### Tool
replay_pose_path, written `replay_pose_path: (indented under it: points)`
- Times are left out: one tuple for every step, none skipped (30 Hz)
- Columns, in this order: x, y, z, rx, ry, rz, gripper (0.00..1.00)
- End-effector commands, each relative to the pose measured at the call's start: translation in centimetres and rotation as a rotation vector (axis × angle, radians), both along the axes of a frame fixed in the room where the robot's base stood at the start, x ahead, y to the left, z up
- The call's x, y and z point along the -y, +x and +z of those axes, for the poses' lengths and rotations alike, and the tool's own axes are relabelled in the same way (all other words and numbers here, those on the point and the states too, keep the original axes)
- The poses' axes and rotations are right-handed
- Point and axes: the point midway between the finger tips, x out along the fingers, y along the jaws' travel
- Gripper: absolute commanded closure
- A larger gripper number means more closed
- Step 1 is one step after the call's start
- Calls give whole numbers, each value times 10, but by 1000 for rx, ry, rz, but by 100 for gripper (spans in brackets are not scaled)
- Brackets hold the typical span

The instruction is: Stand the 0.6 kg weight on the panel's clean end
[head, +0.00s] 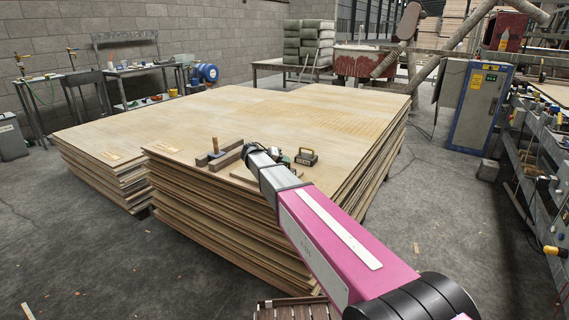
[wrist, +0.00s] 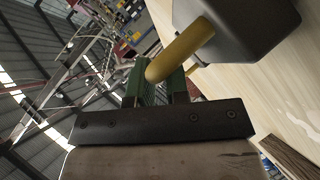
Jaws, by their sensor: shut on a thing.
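The weight (head: 306,158) is a dark block with a yellow handle, at the near right part of the top panel (head: 250,115) of the large stack. In the wrist view the dark block (wrist: 255,30) is at the upper right, with its yellow handle (wrist: 185,48) towards the fingers. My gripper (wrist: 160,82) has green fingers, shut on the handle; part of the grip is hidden. In the head view my gripper (head: 284,160) is just left of the weight. I cannot tell whether the block touches the panel. No end is clearly marked as clean.
Dark wooden blocks (head: 228,155) and an upright-handled tool (head: 214,147) lie left of my gripper. A lower stack (head: 95,150) adjoins on the left. The far panel surface is clear. A grey-blue cabinet (head: 480,105) stands on the right.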

Motion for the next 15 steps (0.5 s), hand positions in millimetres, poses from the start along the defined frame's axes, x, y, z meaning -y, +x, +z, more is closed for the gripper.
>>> replay_pose_path:
  points:
    - [0, 0, 0, 2, -2, 0, 100]
    - [0, 0, 0, 2, -2, 0, 100]
    - [0, 0, 0, 2, -2, 0, 100]
    - [0, 0, 0, 2, -2, 0, 100]
    - [0, 0, 0, 2, -2, 0, 100]
    - [0, 0, 0, 2, -2, 0, 100]
    - [0, 0, 0, 2, -2, 0, 100]
    - [0, 0, 0, 2, -2, 0, 100]
    - [0, 0, -1, 2, -2, 0, 100]
    - [0, 0, -2, 2, -2, 0, 100]
    - [0, 0, -3, 1, 0, 0, 82]
    - [0, 0, -3, 1, 0, 0, 68]
    - [0, 0, -3, 1, 0, 0, 59]
    - [0, 0, -3, 1, 0, 0, 59]
    - [0, 0, -3, 1, 0, 0, 59]
